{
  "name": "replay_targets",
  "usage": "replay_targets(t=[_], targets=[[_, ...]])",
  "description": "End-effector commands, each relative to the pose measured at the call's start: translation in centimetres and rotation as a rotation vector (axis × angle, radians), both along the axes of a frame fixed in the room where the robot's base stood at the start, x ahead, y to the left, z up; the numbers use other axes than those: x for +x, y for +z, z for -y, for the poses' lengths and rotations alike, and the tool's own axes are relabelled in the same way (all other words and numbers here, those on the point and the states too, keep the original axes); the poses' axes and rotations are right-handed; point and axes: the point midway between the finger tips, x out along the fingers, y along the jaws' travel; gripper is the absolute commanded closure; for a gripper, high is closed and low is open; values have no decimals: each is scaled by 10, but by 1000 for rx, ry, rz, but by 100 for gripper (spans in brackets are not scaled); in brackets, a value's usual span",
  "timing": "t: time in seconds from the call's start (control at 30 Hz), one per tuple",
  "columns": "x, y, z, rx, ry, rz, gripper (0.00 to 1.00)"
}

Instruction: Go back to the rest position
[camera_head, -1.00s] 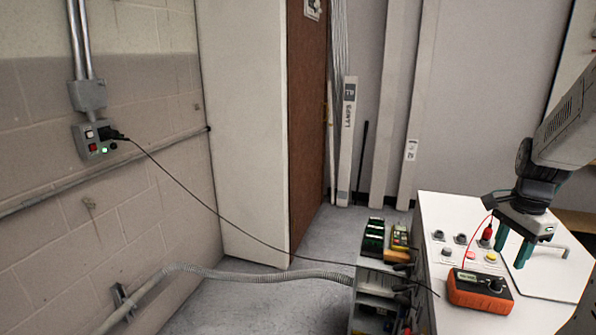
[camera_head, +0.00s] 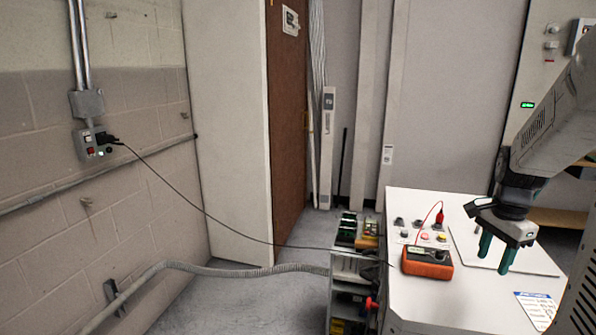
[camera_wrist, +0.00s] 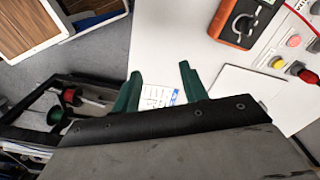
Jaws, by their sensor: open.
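My gripper (camera_head: 494,258) is open and empty, with its two green fingers pointing down above the right part of the white cabinet top (camera_head: 430,295). In the wrist view my gripper (camera_wrist: 160,85) shows its fingers apart, with a paper label on the white surface beyond them. The orange multimeter (camera_head: 427,263) stands on the cabinet top to the left of my gripper, apart from it. A red lead with a red plug (camera_head: 440,217) rises behind the meter.
A panel of buttons and sockets (camera_head: 424,236) lies behind the meter. A shelf cart (camera_head: 352,285) with tools stands left of the cabinet. A black cable (camera_head: 210,214) runs from the wall outlet (camera_head: 91,143) towards the cart.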

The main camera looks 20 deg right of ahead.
Motion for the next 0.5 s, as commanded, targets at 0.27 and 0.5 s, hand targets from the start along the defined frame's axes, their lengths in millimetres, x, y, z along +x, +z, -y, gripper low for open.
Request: replay_targets(t=[0.27, 0.5], targets=[[-8, -4, -8, 31, 136, -29, 57], [-28, 1, -44, 80, 365, -62, 57]])
